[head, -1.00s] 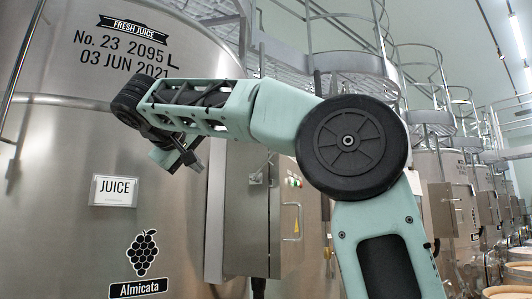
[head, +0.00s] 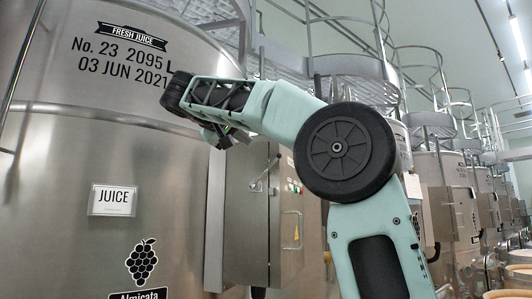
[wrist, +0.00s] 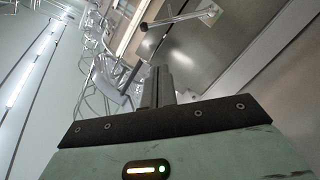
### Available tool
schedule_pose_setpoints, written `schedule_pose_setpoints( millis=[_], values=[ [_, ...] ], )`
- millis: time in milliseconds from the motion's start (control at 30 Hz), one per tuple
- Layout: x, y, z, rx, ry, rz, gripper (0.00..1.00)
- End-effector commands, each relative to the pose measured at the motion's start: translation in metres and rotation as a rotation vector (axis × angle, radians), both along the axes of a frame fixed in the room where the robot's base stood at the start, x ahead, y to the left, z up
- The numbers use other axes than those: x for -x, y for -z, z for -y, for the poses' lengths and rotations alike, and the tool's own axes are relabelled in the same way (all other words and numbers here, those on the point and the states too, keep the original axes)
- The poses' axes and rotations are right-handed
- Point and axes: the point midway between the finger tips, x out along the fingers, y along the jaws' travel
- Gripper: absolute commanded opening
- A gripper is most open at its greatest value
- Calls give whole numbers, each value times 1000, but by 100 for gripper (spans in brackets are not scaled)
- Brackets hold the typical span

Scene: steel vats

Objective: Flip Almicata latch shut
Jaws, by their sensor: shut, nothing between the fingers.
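The Almicata vat (head: 60,200) is a large steel tank with a grape logo and a JUICE sign at the left of the head view. A grey steel cabinet (head: 238,215) stands at its right. A metal lever latch (head: 263,173) sits on the cabinet, slanting up to the right. In the wrist view a latch bar (wrist: 180,19) stands out from a steel face, beyond the fingertips. My gripper (head: 221,141) is shut and empty, up and left of the latch in the head view; its fingers (wrist: 158,84) look apart from the bar in the wrist view.
A door handle (head: 291,230) is lower on the cabinet's right face. More vats with cabinets (head: 455,210) and railed platforms (head: 350,68) run back to the right. Wooden barrel tops (head: 515,275) show at the lower right.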

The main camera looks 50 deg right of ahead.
Motion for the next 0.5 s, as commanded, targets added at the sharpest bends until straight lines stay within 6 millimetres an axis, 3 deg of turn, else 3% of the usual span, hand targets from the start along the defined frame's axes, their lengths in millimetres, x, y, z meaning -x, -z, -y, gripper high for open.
schedule_pose_setpoints(
  millis=[267,500],
  values=[
    [-9,4,59,-1,5,-4,0],
    [2,22,78,0,1,0,0]
  ],
)
